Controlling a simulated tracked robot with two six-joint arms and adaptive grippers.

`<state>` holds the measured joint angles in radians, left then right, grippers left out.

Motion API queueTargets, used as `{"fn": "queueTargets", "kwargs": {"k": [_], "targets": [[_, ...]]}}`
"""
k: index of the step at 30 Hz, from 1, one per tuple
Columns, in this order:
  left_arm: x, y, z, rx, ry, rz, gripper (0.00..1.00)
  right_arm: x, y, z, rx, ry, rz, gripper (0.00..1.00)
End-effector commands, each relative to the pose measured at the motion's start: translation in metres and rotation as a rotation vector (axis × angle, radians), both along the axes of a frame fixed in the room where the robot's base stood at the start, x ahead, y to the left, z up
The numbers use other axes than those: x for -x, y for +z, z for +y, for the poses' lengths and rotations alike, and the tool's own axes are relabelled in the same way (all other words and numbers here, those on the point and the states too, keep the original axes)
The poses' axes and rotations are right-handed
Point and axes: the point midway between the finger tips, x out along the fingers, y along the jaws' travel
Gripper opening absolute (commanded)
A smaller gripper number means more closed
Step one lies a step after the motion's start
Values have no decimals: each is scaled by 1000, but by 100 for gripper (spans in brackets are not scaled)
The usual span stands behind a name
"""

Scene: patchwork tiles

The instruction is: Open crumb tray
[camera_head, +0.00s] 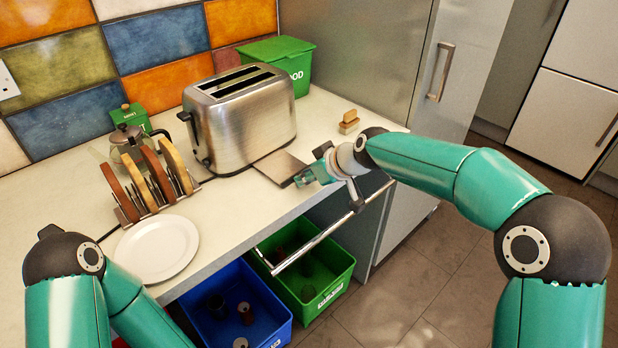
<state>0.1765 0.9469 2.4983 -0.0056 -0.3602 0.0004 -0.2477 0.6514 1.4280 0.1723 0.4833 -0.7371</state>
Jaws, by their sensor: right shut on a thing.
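A brushed-metal toaster (240,118) with two long slots stands on the white counter. Its crumb tray (279,166), a flat metal plate, sticks out from the base of the toaster's right side toward the counter's front edge. My right gripper (300,180) is shut on the outer edge of the crumb tray, low over the counter near its front edge. The tray's inner end is hidden under the toaster. My left arm comes in at the lower left, but its gripper is out of view.
A rack of toast (150,185), a white plate (156,248) and a glass pot (128,146) stand left of the toaster. A green food bin (277,60) is behind it. Small wooden blocks (348,122) lie at right. Blue (238,305) and green (312,280) bins sit below the counter.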

Motion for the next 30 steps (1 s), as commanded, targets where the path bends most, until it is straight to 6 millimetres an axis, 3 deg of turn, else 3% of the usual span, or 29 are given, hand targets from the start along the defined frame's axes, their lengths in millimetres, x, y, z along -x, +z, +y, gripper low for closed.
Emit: {"fn": "queueTargets", "kwargs": {"k": [7,8,12,23,30], "targets": [[0,1,0,0,0,0,40,-2,2,0,-1,0,-5,0],[0,1,0,0,0,0,40,-2,2,0,-1,0,-5,21],[0,1,0,0,0,0,40,-1,1,1,-1,2,-4,44],[0,1,0,0,0,0,40,0,3,2,0,4,-2,45],[0,1,0,0,0,0,40,15,23,-12,-1,4,-4,45]]}}
